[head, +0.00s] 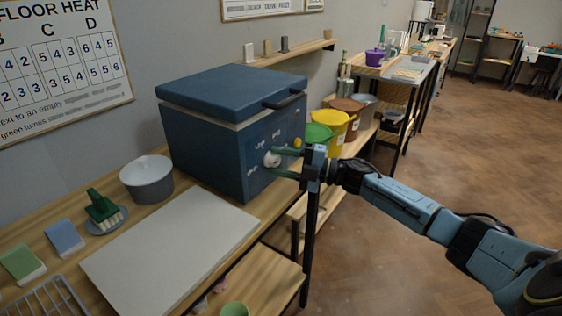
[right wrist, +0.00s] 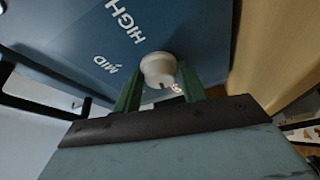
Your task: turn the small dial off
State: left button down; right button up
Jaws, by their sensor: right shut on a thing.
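The blue kiln (head: 215,150) stands on the wooden bench with its lid down. A small white dial (head: 271,159) sits on its front panel, and a yellow round part (head: 297,143) is to its right. My right gripper (head: 277,162) reaches in from the right and is shut on the white dial, one green finger on either side. In the right wrist view the dial (right wrist: 158,68) is between the fingers. HIGH and MID show on the panel there; a third label by the finger is partly hidden. A dark notch shows on the dial's rim. My left gripper is not in view.
A white board (head: 170,250), a grey bowl (head: 147,180), a green brush (head: 103,210) and sponges (head: 64,238) lie left of the kiln. Coloured buckets (head: 335,122) stand beyond it. The floor at right is clear.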

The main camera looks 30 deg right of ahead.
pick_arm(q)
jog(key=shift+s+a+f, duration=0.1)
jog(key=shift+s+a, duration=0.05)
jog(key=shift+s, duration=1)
pick_arm(e)
jog(key=shift+n+g+h, duration=0.3)
jog(key=shift+n, duration=1.1)
jog(key=o, duration=0.8)
pick_arm(q)
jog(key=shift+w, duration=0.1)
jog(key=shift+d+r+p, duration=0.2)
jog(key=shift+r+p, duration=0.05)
jog(key=shift+p, duration=0.25)
pick_arm(e)
jog(key=v, duration=1.3)
jog(key=shift+s+d+r, duration=0.1)
jog(key=shift+d+r, duration=0.05)
